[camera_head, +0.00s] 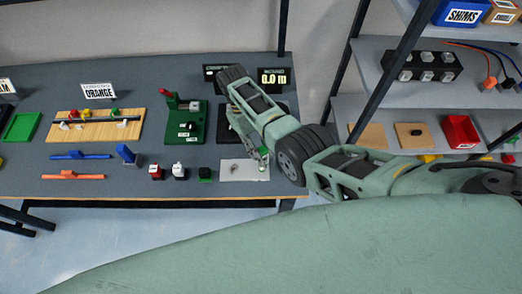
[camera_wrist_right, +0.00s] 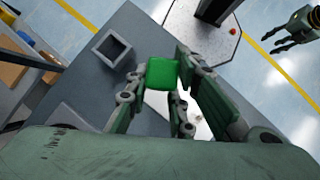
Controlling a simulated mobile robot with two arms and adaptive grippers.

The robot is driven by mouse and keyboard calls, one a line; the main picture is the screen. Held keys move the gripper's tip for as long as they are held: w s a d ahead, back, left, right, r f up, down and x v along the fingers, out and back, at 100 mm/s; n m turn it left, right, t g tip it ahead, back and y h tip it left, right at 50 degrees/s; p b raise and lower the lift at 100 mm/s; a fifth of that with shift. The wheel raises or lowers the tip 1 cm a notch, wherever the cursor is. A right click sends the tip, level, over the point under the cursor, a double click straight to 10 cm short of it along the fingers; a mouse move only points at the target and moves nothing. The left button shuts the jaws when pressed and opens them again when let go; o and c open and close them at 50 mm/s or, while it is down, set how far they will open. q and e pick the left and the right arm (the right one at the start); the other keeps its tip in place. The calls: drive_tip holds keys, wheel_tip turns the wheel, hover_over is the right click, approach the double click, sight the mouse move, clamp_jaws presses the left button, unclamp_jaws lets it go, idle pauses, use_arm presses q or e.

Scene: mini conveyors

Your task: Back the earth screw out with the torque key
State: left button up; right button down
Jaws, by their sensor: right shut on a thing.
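My right gripper (camera_head: 262,156) is low over a pale plate (camera_head: 235,171) near the table's front edge. In the right wrist view its fingers (camera_wrist_right: 160,92) are shut on a green block (camera_wrist_right: 162,74). I cannot tell whether this block is part of the torque key. A wooden board (camera_head: 72,138) carries a rail with small red, white and green pieces, the green one (camera_head: 115,112) towards its right end. No earth screw can be made out at this size. My left gripper (camera_wrist_right: 292,30) shows small at the wrist view's upper right, its fingers apart and empty.
Red (camera_head: 156,172), white (camera_head: 179,171) and green-black (camera_head: 205,175) small pieces stand left of the plate. A green stand with a red lever (camera_head: 182,122) is behind them. Blue (camera_head: 80,155) and orange (camera_head: 72,177) bars lie at left. Shelves (camera_head: 385,78) rise at right.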

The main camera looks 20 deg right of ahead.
drive_tip(key=shift+a+r, duration=0.1)
drive_tip(key=shift+a, duration=0.05)
drive_tip(key=shift+f+b, duration=0.4)
drive_tip(key=shift+f, duration=0.35)
idle(0.4)
